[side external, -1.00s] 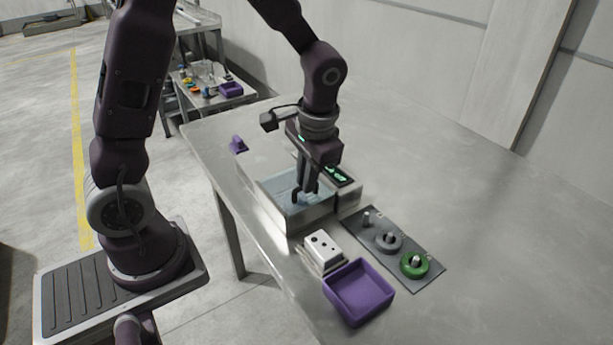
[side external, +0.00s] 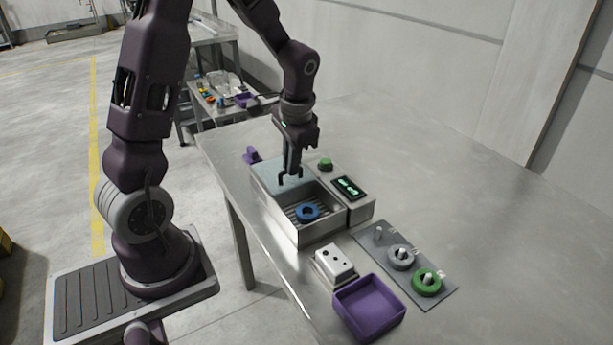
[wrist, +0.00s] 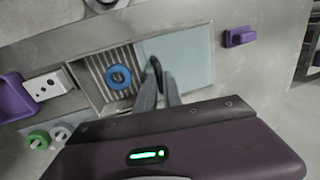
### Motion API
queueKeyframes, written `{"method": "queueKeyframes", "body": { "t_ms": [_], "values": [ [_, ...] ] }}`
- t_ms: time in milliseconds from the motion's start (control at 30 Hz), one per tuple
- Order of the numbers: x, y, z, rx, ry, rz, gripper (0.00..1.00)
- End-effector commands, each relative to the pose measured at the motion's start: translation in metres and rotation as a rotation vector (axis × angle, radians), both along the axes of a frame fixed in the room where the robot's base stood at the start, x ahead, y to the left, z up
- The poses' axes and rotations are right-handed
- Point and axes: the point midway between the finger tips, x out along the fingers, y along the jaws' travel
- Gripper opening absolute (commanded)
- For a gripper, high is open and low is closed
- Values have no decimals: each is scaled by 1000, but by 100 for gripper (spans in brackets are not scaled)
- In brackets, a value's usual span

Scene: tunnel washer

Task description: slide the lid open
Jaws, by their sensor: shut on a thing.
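The washer (side external: 318,232) is a metal box on the table with a pale, see-through sliding lid (side external: 272,177). The lid covers the far part of the box, and the near part is open. A blue ring (side external: 307,212) lies on the ribbed floor in the open part; it also shows in the wrist view (wrist: 118,77). My gripper (side external: 290,178) is shut on the dark lid handle (side external: 283,182) near the lid's front edge. In the wrist view the lid (wrist: 185,58) lies right of the ring, with my fingers at its left edge.
A control block with a green button (side external: 325,164) and lit display (side external: 349,187) adjoins the box. A grey peg board (side external: 396,276) holds a grey ring (side external: 400,257) and green ring (side external: 427,282). A white block (side external: 335,265) and purple tray (side external: 372,322) stand in front. The right tabletop is clear.

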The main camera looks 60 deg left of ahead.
Motion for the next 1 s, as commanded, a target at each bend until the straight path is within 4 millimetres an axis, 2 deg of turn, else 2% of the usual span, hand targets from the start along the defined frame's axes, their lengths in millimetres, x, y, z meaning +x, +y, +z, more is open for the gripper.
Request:
{"method": "queueKeyframes", "body": {
  "t_ms": [133,433,467,533,567,867,1000],
  "values": [
    [1,14,1,2,-7,1,0],
    [1,17,1,6,-7,1,0],
    [1,17,1,7,-7,1,16],
    [1,17,1,6,-6,1,30],
    [1,17,1,6,-6,1,33],
    [1,14,3,3,-5,-1,33],
    [1,9,29,5,-9,-1,33]
  ]
}}
